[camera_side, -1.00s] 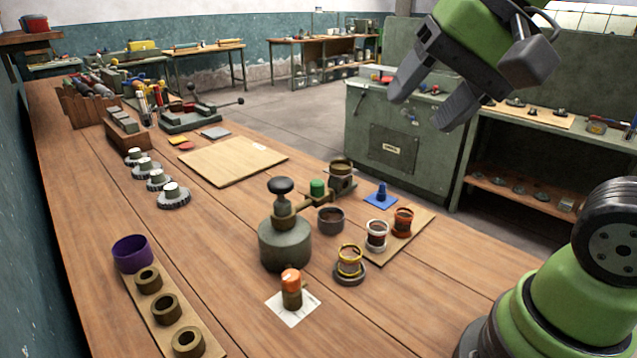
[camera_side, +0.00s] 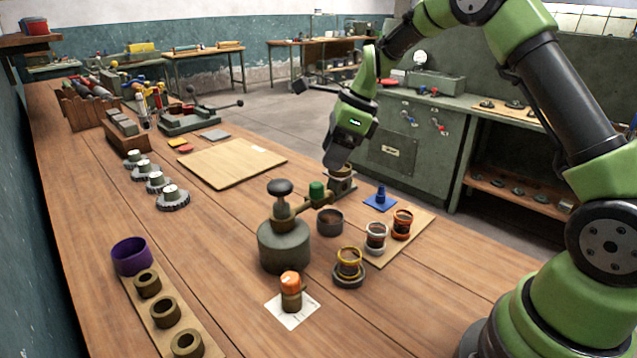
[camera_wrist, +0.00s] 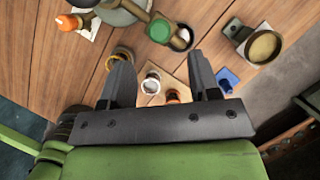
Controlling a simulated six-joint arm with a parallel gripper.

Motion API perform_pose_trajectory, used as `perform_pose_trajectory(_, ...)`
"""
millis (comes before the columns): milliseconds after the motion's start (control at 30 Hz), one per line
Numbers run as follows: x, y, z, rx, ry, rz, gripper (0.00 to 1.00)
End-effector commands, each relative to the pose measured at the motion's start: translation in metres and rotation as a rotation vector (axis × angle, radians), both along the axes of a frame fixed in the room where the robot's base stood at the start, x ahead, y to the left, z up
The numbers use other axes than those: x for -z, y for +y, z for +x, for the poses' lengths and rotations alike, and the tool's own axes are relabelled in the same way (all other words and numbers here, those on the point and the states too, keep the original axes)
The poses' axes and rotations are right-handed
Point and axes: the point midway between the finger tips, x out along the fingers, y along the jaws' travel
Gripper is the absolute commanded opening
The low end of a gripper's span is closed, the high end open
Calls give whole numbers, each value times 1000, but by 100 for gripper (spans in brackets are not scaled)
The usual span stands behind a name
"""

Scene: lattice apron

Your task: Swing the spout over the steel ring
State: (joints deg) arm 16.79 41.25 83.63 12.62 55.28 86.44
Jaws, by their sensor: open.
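The spout (camera_side: 304,202) is a brass arm reaching right from the grey pot (camera_side: 285,245), with a green knob (camera_side: 316,190) on it. The knob also shows in the wrist view (camera_wrist: 159,29). The silver ring (camera_side: 376,237), which looks like the steel ring, stands on a thin board; it also shows between my fingers in the wrist view (camera_wrist: 151,82). The spout does not point at it. My gripper (camera_side: 336,164) hangs above the far side of the spout, partly covering the brass cup (camera_side: 341,184). Its fingers (camera_wrist: 159,53) are apart and hold nothing.
A yellow ring (camera_side: 349,262), a copper-coloured ring (camera_side: 402,224) and a dark cup (camera_side: 330,222) stand around the silver ring. A blue piece (camera_side: 381,197) is behind them. An orange-topped piece (camera_side: 291,290) stands in front. The table's right edge is close behind the board.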

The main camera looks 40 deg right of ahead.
Motion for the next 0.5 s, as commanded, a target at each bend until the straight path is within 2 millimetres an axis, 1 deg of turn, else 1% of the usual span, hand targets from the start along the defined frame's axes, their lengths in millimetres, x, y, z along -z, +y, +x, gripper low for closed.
perform_pose_trajectory(33,11,3,2,-2,5,3,56)
perform_pose_trajectory(200,40,12,11,-3,4,2,56)
perform_pose_trajectory(333,57,17,16,-3,3,1,56)
perform_pose_trajectory(500,68,20,20,-3,1,-1,56)
